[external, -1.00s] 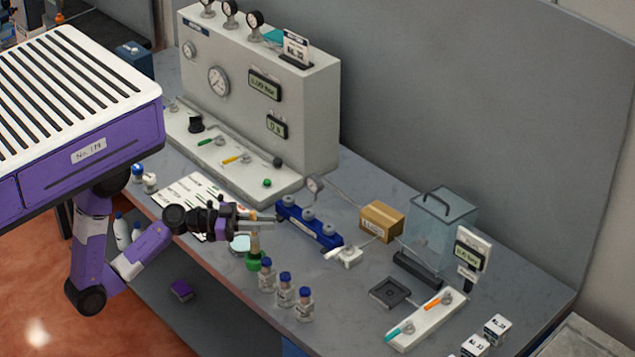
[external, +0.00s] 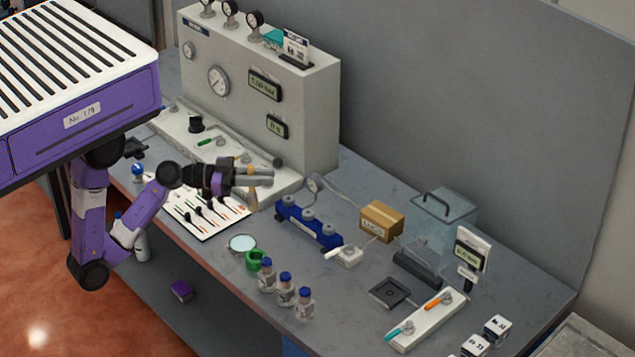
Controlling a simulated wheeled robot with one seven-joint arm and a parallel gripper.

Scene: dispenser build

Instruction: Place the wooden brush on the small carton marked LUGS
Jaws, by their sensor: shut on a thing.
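My gripper (external: 268,177) is shut on the wooden brush (external: 251,196), a small tan piece that shows just below the fingers. The gripper hides much of the brush. They are above the bench, in front of the grey gauge panel and left of the blue block. The small carton marked LUGS (external: 376,226) is a brown box standing farther right on the bench, well apart from my gripper. Its top looks clear.
A blue block with round knobs (external: 308,227) and a white fitting (external: 346,256) lie between gripper and carton. A clear box (external: 440,228) stands right of the carton.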

